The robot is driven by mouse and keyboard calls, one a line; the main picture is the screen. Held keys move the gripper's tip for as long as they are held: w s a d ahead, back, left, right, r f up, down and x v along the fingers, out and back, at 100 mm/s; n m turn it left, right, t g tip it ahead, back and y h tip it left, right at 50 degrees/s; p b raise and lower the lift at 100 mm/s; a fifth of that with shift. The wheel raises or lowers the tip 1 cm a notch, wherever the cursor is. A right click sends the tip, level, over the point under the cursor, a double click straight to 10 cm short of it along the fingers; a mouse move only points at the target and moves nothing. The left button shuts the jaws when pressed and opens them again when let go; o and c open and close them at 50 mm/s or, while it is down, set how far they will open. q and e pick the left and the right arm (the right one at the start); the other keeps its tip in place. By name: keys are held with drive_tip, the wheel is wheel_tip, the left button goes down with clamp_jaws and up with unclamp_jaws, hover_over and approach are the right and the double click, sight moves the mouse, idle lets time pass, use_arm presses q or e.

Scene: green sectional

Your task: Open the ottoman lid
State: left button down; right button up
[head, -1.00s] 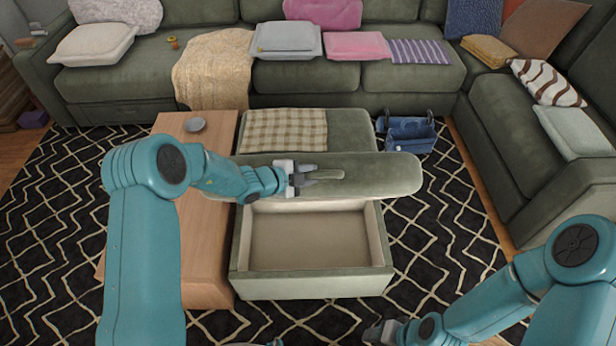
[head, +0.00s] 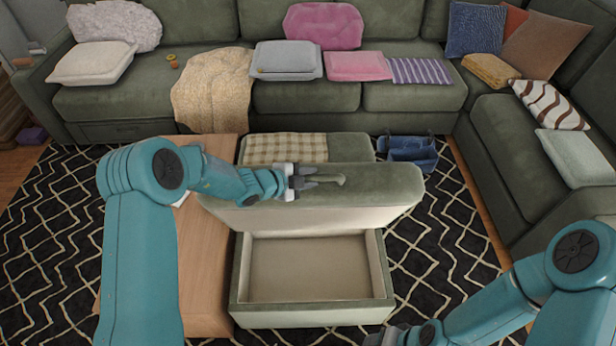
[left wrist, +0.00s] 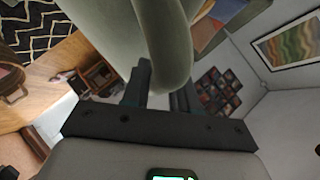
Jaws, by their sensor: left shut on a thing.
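The green ottoman (head: 310,314) stands in the middle of the rug, with its pale, empty inside (head: 308,268) showing. Its lid (head: 385,190) is raised and tilted above the box, and its light underside shows.
A wooden table (head: 207,262) stands left of the ottoman. A checkered cloth (head: 286,148) lies on the green surface behind the lid. A blue caddy (head: 410,150) is on the rug to the right. The green sectional (head: 305,95) runs along the back and right.

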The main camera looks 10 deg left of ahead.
use_arm(q)
drive_tip(key=shift+w+a+r, duration=0.1)
drive_tip(key=shift+w, duration=0.1)
idle(0.4)
drive_tip(key=c, duration=1)
unclamp_jaws()
drive_tip(key=shift+s, duration=0.1)
drive_tip(key=v, duration=1.6)
drive_tip(key=shift+s, duration=0.2)
drive_tip(key=shift+r, duration=0.1)
